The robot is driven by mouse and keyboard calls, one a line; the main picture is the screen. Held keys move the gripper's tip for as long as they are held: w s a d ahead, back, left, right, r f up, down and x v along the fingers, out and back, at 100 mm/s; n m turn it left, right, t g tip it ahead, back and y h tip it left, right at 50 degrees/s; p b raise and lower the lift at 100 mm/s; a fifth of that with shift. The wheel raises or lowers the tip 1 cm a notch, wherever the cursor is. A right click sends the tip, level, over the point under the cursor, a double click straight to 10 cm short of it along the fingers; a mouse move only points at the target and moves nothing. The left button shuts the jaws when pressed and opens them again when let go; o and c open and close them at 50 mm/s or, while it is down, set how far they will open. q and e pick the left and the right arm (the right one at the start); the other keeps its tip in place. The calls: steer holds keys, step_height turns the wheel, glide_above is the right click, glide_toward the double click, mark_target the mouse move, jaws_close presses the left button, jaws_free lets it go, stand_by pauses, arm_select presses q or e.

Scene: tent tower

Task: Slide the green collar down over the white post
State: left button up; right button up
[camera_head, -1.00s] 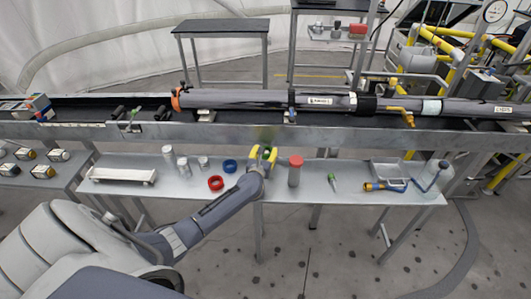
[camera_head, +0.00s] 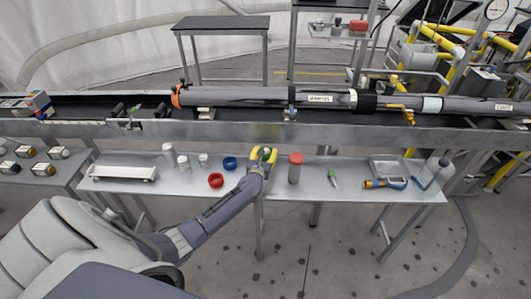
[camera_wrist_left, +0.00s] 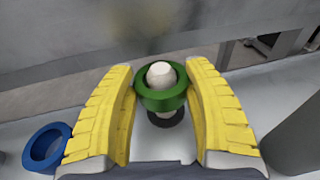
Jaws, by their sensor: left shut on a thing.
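The green collar (camera_wrist_left: 162,98) is a thick ring between the two yellow fingers of my left gripper (camera_wrist_left: 165,85), which is shut on it. The rounded top of the white post (camera_wrist_left: 160,74) shows through the collar's hole, so the collar appears to be around the post near its top. A dark round patch shows under the collar at the post's foot; the collar hides most of the post between. In the head view my left gripper (camera_head: 264,155) points down over the bench, and the collar is hardly visible there. My right gripper is not in view.
On the grey bench (camera_head: 325,195), a blue ring (camera_head: 230,163) and a red ring (camera_head: 215,181) lie left of the gripper. A red-capped grey cylinder (camera_head: 295,170) stands close on its right. Several small white pieces stand farther left. A long rail (camera_head: 230,127) runs behind.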

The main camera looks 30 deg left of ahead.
arm_select(q)
steer(key=shift+f, duration=1.15)
steer(key=shift+f, duration=0.3)
steer(key=shift+f, duration=0.35)
steer(key=o, duration=1.3)
steer(key=shift+v, duration=6.05)
